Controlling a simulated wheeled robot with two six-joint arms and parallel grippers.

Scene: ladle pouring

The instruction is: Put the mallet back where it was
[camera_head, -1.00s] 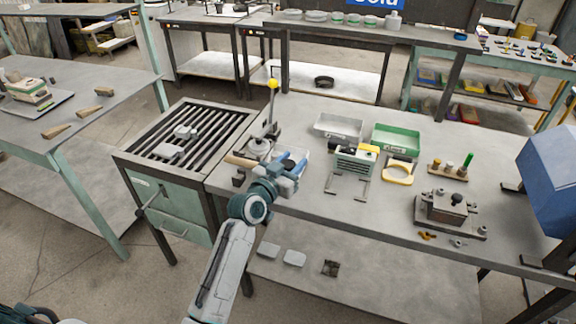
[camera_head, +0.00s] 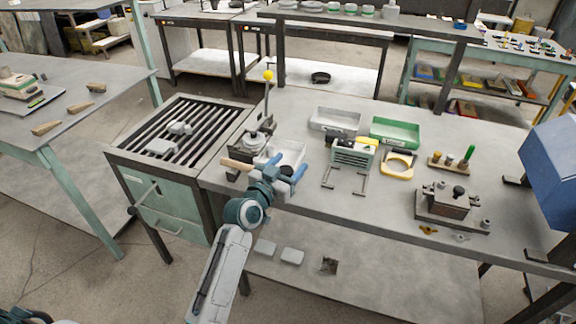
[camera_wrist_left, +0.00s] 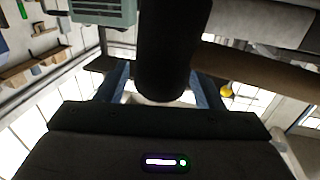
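The mallet's wooden handle (camera_head: 238,165) sticks out to the left of my left gripper (camera_head: 285,172) in the head view, near the front left edge of the middle bench. In the left wrist view its dark round head (camera_wrist_left: 163,45) lies between the two blue fingers of my left gripper (camera_wrist_left: 160,90), filling the gap. The handle (camera_wrist_left: 255,70) runs off to the right there. The left gripper looks shut on the mallet. My right gripper is not in view.
A white tray (camera_head: 288,152) and a lever device with a yellow knob (camera_head: 268,75) stand just behind the gripper. A green-grey device (camera_head: 353,158) stands to the right, with a grey bin (camera_head: 335,122) and green bin (camera_head: 395,131) behind. The bench front (camera_head: 320,200) is clear.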

